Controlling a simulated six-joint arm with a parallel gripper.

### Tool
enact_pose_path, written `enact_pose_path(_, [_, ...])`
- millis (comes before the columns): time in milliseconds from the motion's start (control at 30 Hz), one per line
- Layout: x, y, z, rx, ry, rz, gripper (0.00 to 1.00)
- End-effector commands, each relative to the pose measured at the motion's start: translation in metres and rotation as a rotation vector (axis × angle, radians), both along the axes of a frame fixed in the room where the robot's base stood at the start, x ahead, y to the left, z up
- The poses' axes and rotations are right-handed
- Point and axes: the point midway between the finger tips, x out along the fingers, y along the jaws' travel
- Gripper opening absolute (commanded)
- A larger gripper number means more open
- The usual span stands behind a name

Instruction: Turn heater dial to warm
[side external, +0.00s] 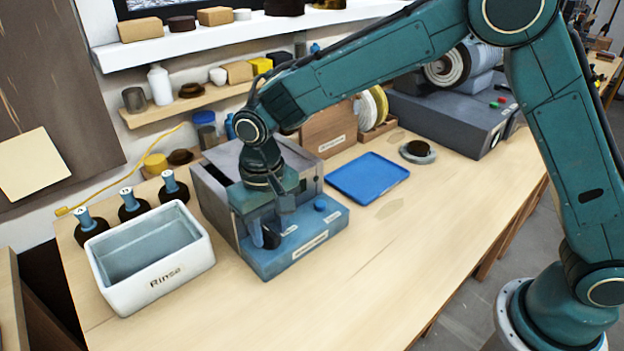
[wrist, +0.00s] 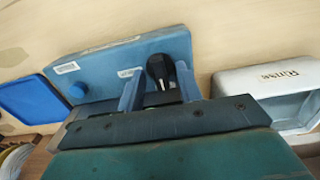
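The heater (side external: 303,243) is a grey box with a blue sloped front panel bearing small white labels. Its panel also shows in the wrist view (wrist: 110,68). A black dial (side external: 271,238) sits toward the left of the panel in the side view. A blue round knob (side external: 320,205) is at the panel's other end. My gripper (side external: 272,220) points down over the panel at the dial. In the wrist view my gripper's two fingers (wrist: 160,80) stand apart, one on each side of the black dial (wrist: 160,68), with a visible gap. The dial's pointer setting is unreadable.
A white bin marked Rinse (side external: 208,245) stands close to the left of the heater. A blue tray (side external: 368,178) lies to its right, with a grey machine (side external: 445,120) behind. Several dark bottles (side external: 131,205) stand behind the bin. The front table is clear.

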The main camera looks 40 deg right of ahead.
Motion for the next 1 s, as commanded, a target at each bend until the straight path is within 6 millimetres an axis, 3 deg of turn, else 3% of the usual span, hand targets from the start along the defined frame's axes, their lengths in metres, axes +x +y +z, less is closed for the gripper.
enact_pose_path(100, [-0.0001, -0.0001, 0.0, 0.0, 0.0, 0.0, 0.35])
enact_pose_path(300, [-0.0001, -0.0001, 0.0002, 0.0, 0.001, 0.0, 0.0])
enact_pose_path(667, [-0.0001, -0.0003, 0.0003, -0.001, 0.001, -0.025, 0.0])
enact_pose_path(1000, [0.0001, -0.0002, 0.0003, 0.0, 0.001, -0.184, 0.0])
